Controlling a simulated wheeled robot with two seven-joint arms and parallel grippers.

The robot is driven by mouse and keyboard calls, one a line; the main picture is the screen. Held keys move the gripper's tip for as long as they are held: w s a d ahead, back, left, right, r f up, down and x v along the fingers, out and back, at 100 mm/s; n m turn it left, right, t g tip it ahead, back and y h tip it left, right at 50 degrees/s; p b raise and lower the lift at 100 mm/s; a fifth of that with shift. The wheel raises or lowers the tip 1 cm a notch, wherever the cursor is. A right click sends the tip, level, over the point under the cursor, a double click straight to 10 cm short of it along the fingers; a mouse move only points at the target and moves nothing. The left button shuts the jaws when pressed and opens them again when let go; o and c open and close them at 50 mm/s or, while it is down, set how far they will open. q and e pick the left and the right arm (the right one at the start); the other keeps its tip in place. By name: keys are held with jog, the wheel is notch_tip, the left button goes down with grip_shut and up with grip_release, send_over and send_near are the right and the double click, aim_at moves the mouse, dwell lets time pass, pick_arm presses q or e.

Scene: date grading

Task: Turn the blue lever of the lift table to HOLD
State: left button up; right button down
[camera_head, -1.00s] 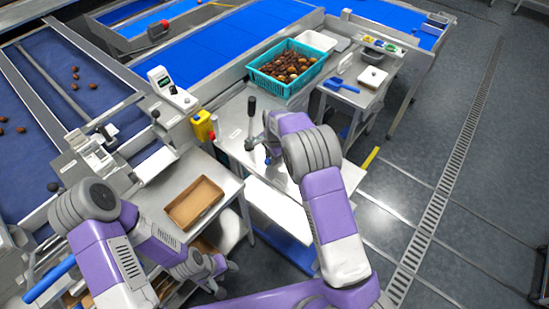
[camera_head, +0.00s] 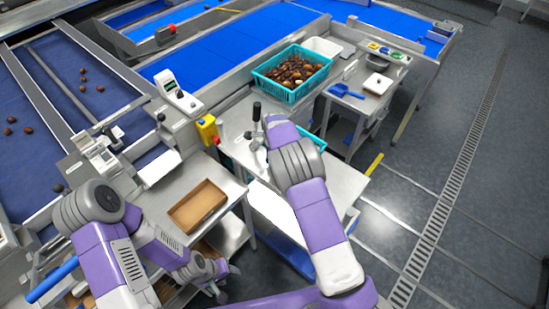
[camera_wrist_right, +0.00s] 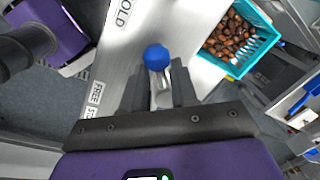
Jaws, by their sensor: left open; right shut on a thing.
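The blue lever's round knob (camera_wrist_right: 156,57) shows in the right wrist view, on a short metal stem over the grey plate of the lift table (camera_wrist_right: 140,38). My right gripper (camera_wrist_right: 158,88) is shut on the lever, with one dark finger on each side of the stem. A HOLD label (camera_wrist_right: 123,14) is partly cut off at the top; a FREE label (camera_wrist_right: 96,94) is lower left. The knob lies right of both labels. In the head view my purple right forearm covers the lever on the lift table (camera_head: 236,122). My left gripper (camera_head: 222,278) is open and empty at bottom left.
A teal crate of dates (camera_head: 262,82) stands behind. A brown tray (camera_head: 197,206) lies on the side table left. A blue scoop (camera_head: 345,92) is on the right-hand stand. Floor at right is clear.

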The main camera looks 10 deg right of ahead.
jog(key=shift+w+a+r, duration=0.15)
jog(key=c, duration=0.9)
grip_release()
notch_tip(320, 180, up, 7)
jog(key=shift+s+r+b, duration=0.2)
jog(key=shift+s+b, duration=0.1)
jog(key=shift+s, duration=0.15)
jog(key=shift+a+f, duration=0.1)
